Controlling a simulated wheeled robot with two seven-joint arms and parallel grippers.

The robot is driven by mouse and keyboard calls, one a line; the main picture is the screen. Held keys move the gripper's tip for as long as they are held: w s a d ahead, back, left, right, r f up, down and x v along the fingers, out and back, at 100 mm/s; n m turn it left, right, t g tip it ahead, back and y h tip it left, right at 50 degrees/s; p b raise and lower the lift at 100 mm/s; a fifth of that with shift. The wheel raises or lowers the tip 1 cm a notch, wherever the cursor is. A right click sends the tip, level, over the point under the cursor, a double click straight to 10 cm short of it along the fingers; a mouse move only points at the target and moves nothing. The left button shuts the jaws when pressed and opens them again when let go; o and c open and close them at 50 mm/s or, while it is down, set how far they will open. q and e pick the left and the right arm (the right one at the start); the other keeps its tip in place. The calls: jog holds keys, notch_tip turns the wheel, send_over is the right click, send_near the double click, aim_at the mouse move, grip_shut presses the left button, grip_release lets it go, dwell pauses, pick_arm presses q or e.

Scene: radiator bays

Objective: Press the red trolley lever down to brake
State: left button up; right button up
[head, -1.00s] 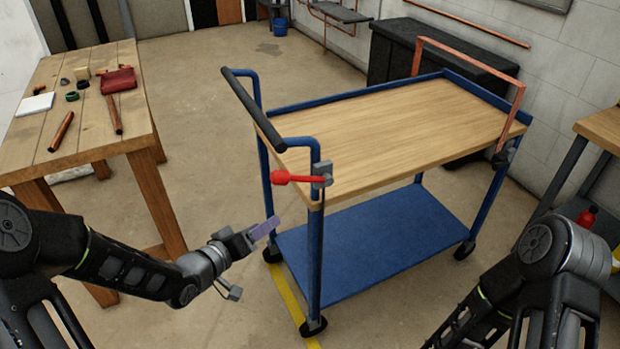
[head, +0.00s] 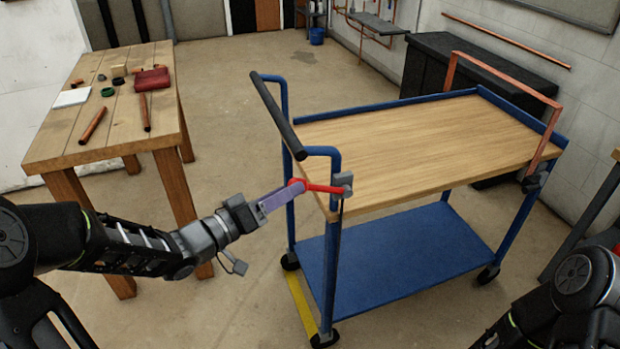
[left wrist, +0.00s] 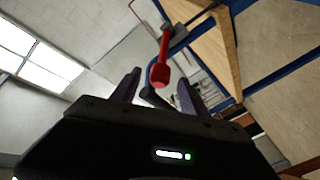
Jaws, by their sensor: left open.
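The red lever (head: 322,188) juts left from a grey bracket (head: 342,181) at the near corner of the blue trolley (head: 333,270). It lies roughly level, with its round knob toward my left gripper (head: 287,193). The purple-grey fingertips overlap the knob in the head view. In the left wrist view, the lever (left wrist: 163,60) points toward me. Its knob shows in the gap between the two spread fingers (left wrist: 158,90). The left gripper is open; I cannot tell whether it touches the knob. My right gripper is out of view; only part of that arm shows.
The trolley's dark push handle (head: 277,115) rises just behind the lever. A wooden table (head: 60,148) with pipes and small parts stands at the left. A black cabinet (head: 470,75) is behind the trolley. Open floor lies between table and trolley.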

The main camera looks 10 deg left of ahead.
aim_at(321, 188)
pick_arm(q)
jog(key=x, duration=0.7)
jog(key=shift+w+f, duration=0.1)
grip_shut()
dwell(0.4)
dwell(0.9)
